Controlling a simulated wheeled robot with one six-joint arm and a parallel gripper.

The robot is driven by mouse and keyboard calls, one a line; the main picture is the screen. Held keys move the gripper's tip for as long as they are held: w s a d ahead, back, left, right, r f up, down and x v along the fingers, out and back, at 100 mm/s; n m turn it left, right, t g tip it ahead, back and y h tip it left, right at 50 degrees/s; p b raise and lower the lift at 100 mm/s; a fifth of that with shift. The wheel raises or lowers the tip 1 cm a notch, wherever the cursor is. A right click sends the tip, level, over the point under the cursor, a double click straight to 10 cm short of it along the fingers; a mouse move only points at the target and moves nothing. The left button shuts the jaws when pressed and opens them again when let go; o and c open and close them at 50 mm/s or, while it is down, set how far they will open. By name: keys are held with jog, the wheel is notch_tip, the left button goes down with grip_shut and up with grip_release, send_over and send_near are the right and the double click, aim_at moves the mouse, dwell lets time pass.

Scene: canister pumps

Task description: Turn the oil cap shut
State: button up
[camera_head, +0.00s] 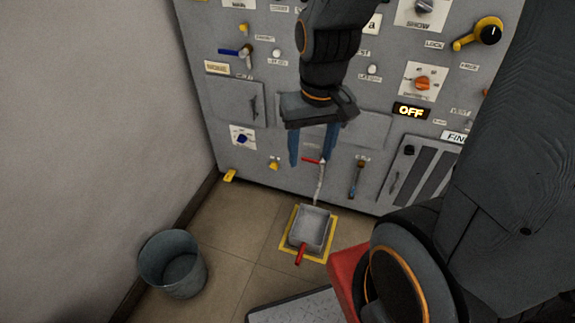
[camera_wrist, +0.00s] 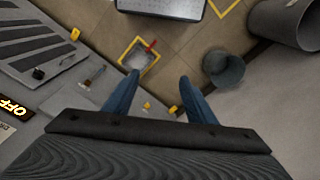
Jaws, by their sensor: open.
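I cannot pick out an oil cap for certain; the labels on the grey panel (camera_head: 225,160) are too small to read. My gripper (camera_head: 312,160) hangs in front of the panel's lower part, its two blue fingers apart and nothing held. In the wrist view my gripper (camera_wrist: 158,80) is also open and empty. A red-handled valve (camera_head: 313,160) shows between the fingers in the head view, and I cannot tell how far behind them it is. A blue knob (camera_head: 242,139) is to their left, an orange knob (camera_head: 422,84) to their upper right.
A grey tray (camera_head: 311,228) with a red handle stands on the floor inside a yellow outline, below the panel. A metal bucket (camera_head: 160,250) stands left, near the wall. A lit OFF sign (camera_head: 411,111) is on the panel. Floor between bucket and tray is clear.

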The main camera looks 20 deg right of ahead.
jog(key=w+a+f+m+t+h+b, duration=0.1)
jog(key=w+a+f+m+t+b, duration=0.25)
jog(key=w+f+b, duration=1.05)
jog(key=w+a+f+m+t+b, duration=0.25)
jog(key=w+f+t+b, duration=0.25)
jog(key=w+f+b, duration=0.85)
jog(key=m+t+h+b, duration=0.3)
jog(key=m+h+b, duration=0.1)
jog(key=b, duration=0.5)
send_near(274, 167)
jog(key=a+r, duration=0.4)
jog(key=r, duration=0.3)
notch_tip(274, 167, down, 12)
jog(key=w+d+m+t+h+b, duration=0.1)
jog(key=d+m+t+h+b, duration=0.15)
jog(key=h+b, duration=0.7)
jog(key=w+d+y+b, duration=0.3)
jog(key=w+b, duration=0.3)
jog(key=b, duration=0.1)
jog(key=shift+d+r+m+y, duration=0.3)
jog(key=shift+d+m+y, duration=0.05)
jog(key=c, duration=1)
